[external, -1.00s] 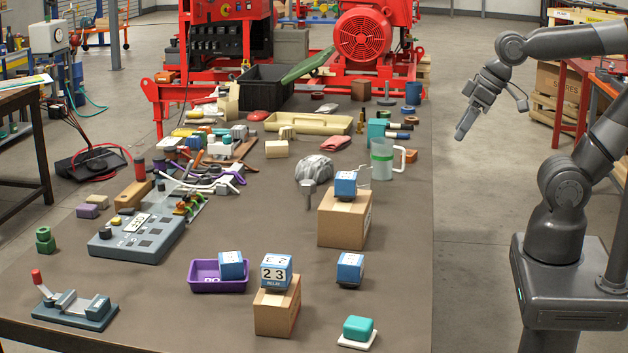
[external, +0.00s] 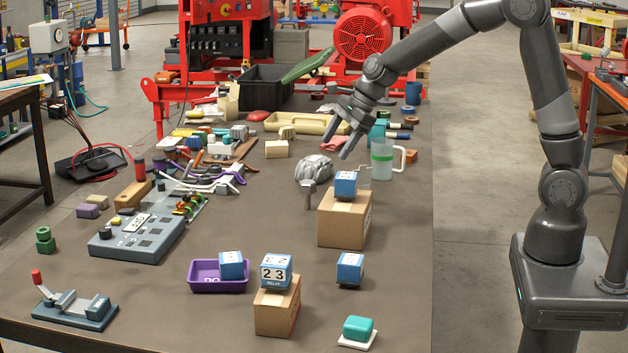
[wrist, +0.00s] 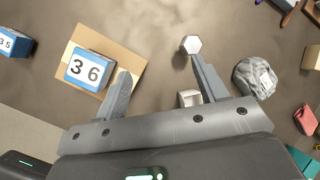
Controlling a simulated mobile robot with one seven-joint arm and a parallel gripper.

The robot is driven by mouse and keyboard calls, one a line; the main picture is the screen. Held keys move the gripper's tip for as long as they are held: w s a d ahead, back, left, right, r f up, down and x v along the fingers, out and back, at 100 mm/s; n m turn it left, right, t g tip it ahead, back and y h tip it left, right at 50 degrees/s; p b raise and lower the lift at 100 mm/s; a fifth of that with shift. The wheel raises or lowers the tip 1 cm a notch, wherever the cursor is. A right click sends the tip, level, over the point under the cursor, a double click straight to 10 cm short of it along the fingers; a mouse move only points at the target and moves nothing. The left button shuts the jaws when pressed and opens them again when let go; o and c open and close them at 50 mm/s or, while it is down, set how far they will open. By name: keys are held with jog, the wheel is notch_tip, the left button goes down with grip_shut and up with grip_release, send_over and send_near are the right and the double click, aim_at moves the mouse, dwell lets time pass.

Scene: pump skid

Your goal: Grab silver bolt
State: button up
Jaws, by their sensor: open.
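The silver bolt (external: 308,194) stands upright on the brown table, left of a cardboard box and just in front of a grey crumpled lump. In the wrist view its pale hexagonal head (wrist: 190,44) shows from above, just beyond the tip of the right finger. My gripper (external: 335,151) is open and empty, above the table and behind and to the right of the bolt in the external view. In the wrist view my gripper (wrist: 160,67) has its fingers spread wide, with the bolt nearer the right finger. The bolt's shank is hidden there.
A blue relay cube (external: 345,184) sits on the cardboard box (external: 342,222), close to the left finger in the wrist view. The grey lump (external: 316,168) is beside the bolt. A clear mug (external: 383,160) stands to the right. Table in front of the bolt is clear.

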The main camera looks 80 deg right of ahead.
aim_at(309, 182)
jog(key=w+d+f+m, duration=0.1)
jog(key=w+f+m, duration=0.1)
jog(key=f, duration=0.3)
jog(key=w+d+f+m, duration=0.2)
jog(key=w+f, duration=0.2)
jog(key=f, duration=0.1)
jog(key=w+d+f+m, duration=0.1)
jog(key=w+f+m, duration=0.1)
jog(key=f, duration=0.4)
jog(key=shift+w+d+f, duration=0.1)
jog(key=shift+w+d, duration=0.3)
jog(key=shift+w, duration=0.45)
jog(key=c, duration=1.1)
jog(key=shift+c, duration=0.2)
